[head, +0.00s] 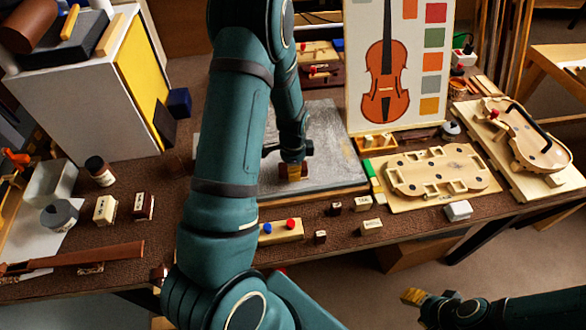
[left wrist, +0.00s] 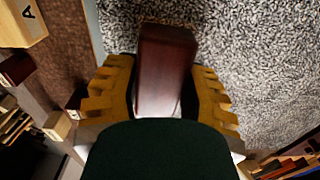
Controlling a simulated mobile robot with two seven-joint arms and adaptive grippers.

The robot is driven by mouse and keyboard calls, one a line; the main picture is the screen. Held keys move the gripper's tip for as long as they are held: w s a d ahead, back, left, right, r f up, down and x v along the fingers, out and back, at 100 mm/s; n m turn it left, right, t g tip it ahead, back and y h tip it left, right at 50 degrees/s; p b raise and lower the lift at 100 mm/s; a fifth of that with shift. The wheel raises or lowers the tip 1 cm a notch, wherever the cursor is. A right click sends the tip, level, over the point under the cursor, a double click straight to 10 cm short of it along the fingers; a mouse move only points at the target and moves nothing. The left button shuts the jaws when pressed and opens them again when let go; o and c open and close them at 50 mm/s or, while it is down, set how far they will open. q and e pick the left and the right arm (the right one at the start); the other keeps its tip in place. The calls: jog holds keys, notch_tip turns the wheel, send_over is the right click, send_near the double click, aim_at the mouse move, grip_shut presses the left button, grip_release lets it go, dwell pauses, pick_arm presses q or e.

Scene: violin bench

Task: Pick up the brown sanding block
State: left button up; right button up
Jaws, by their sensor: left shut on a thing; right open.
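A dark reddish-brown block, the brown sanding block (left wrist: 165,65), stands between the yellow ribbed fingers of my left gripper (left wrist: 163,95) in the left wrist view. The fingers are shut on its two sides. The speckled grey slab (left wrist: 260,60) lies behind and below it; I cannot tell if the block touches the slab. In the head view my left gripper (head: 293,172) is over the grey slab (head: 325,130), and the block is mostly hidden there. My right gripper (head: 415,297) is open and empty at the lower right, off the bench front.
Small labelled blocks (head: 105,209) stand left of my left arm, near a dark-capped jar (head: 99,171). A tray with blue and red knobs (head: 281,231) is in front of the slab. A wooden violin form (head: 437,172) lies to the right. A violin chart (head: 400,60) stands behind.

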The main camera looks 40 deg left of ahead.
pick_arm(q)
notch_tip(320, 180, up, 10)
jog(key=shift+p, duration=0.95)
jog(key=o, duration=0.6)
jog(key=c, duration=0.4)
